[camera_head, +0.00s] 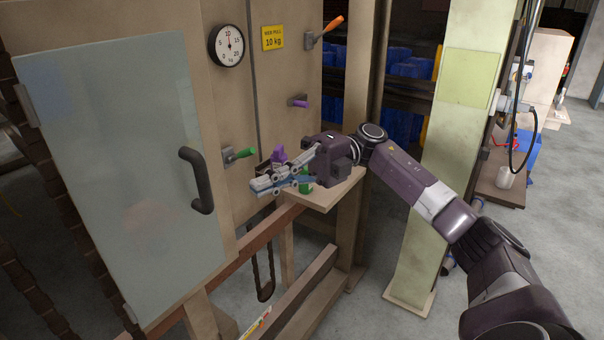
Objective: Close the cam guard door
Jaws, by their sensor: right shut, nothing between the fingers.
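The cam guard door, a large pale translucent panel (115,190), takes up the left of the view. Its hinges show on its left edge, and a dark curved handle (197,180) is on its right side. It looks close to the tan machine front; I cannot tell whether a gap is left. My right gripper (262,186) is to the right of the handle, apart from it, in front of the machine and above a small wooden shelf. Its fingers are shut, empty, and point left. My left gripper is not in view.
A green-handled lever (240,155), a purple-handled lever (298,103) and an orange-handled lever (325,31) stick out of the machine front. A green cylinder (306,181) stands on the shelf (333,196) by my gripper. A pale post (440,160) stands to the right.

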